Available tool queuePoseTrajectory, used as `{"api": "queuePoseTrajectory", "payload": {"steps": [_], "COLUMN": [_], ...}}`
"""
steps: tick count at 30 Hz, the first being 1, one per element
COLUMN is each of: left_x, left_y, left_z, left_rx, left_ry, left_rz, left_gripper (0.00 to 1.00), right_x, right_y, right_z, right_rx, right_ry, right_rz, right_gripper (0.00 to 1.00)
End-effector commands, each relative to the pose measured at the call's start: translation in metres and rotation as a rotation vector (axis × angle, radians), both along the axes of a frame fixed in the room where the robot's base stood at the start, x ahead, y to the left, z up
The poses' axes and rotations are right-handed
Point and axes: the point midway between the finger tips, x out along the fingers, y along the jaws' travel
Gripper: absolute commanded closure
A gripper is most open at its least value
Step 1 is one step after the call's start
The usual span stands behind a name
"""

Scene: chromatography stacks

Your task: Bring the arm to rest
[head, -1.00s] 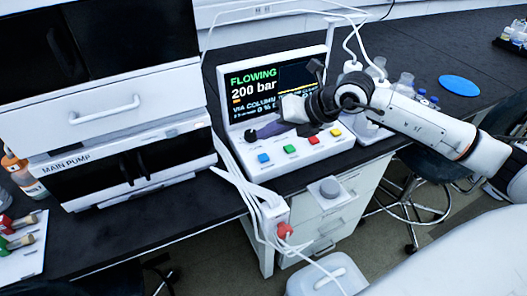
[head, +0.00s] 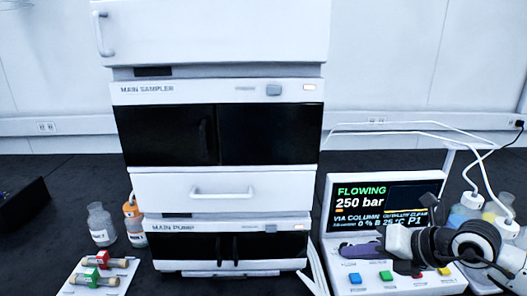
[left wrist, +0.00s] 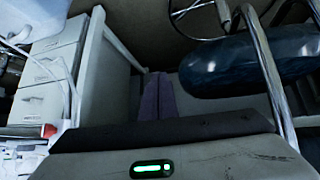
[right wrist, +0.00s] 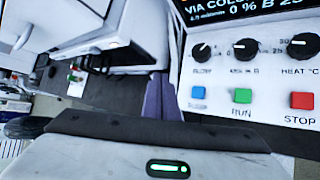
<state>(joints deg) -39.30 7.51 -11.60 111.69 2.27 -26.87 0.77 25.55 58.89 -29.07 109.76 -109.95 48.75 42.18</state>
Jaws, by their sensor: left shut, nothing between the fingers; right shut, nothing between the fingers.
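My right gripper (head: 360,249) has purple fingers and is in front of the control panel (head: 341,212), over its left part above the blue button (head: 355,278). In the right wrist view the fingers (right wrist: 160,96) are together with nothing between them, left of the panel's knobs and buttons. My right arm comes in from the right edge of the head view. My left gripper is outside the head view. In the left wrist view its purple fingers (left wrist: 157,96) are together and empty, with a dark stool seat (left wrist: 245,68) beside them and white drawers (left wrist: 50,75) at the left.
The panel's screen (head: 387,205) reads FLOWING, 250 bar. A tall instrument stack (head: 215,93) stands left of the panel. Bottles (head: 101,225) and a white rack (head: 122,275) with coloured fittings are at the left. Tubes and bottles (head: 465,207) stand at the right.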

Motion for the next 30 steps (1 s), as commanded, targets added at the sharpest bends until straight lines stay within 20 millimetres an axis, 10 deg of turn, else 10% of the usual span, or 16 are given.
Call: {"api": "queuePoseTrajectory", "payload": {"steps": [7,14,21,30], "left_x": [0.000,0.000,0.000,0.000], "left_y": [0.000,0.000,0.000,0.000], "left_z": [0.000,0.000,0.000,0.000], "left_rx": [0.000,0.000,0.000,0.000], "left_ry": [0.000,0.000,0.000,0.000], "left_rz": [0.000,0.000,0.000,0.000], "left_gripper": [1.00,1.00,1.00,1.00], "right_x": [-0.029,-0.025,-0.056,-0.171], "right_y": [0.124,0.073,-0.024,-0.022], "right_z": [0.084,0.141,0.025,-0.112], "right_rx": [0.714,1.392,1.663,1.473], "right_ry": [-0.155,-0.228,-0.029,0.408], "right_rz": [0.039,-0.432,-1.282,-1.975], "right_gripper": [1.00,1.00,1.00,1.00]}}
